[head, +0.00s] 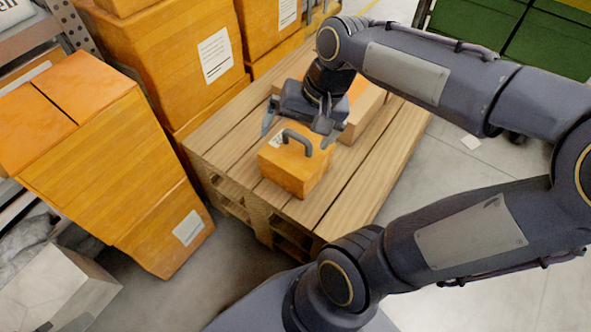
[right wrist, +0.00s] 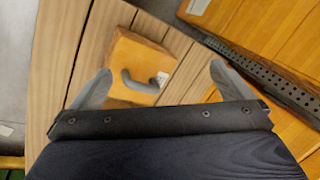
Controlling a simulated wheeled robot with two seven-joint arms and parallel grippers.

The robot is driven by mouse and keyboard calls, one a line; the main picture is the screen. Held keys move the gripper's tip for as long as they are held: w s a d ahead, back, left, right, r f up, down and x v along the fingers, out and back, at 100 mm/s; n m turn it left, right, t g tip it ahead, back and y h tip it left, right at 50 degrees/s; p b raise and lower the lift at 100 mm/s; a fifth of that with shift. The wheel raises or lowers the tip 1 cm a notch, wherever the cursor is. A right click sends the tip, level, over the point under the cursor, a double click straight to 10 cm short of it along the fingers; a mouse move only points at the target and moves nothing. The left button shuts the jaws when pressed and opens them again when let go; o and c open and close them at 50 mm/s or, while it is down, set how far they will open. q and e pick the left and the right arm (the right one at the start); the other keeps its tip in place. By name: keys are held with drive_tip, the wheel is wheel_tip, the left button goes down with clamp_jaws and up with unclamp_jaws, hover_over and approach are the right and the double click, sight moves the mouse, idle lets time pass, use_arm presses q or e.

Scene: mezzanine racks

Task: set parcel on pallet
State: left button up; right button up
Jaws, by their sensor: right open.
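The parcel (head: 293,171) is a small orange box with a grey handle on top and a white label. It rests on the wooden pallet (head: 350,205), near the corner closest to me. My right gripper (head: 299,130) is open just above the parcel, its fingers apart and clear of the handle. In the right wrist view the parcel (right wrist: 132,57) and its handle lie beyond and between the open fingertips (right wrist: 160,85). The parcel's far side is partly hidden by the gripper. My left gripper is not in view.
Another box (head: 364,112) lies on the pallet behind my right gripper. Large orange boxes (head: 165,55) stand along the pallet's far left side, and a stack of orange boxes (head: 110,170) stands at the left. Green crates (head: 550,38) are at the back right. Grey floor at the right is mostly clear.

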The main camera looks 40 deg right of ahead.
drive_tip(key=s+a+f+n+t+y, duration=0.1)
drive_tip(key=s+a+f+n+t, duration=0.1)
drive_tip(key=s+a+n, duration=0.4)
drive_tip(key=shift+s+a+f+t, duration=0.3)
drive_tip(key=shift+s+f+t, duration=0.15)
drive_tip(key=shift+s, duration=0.3)
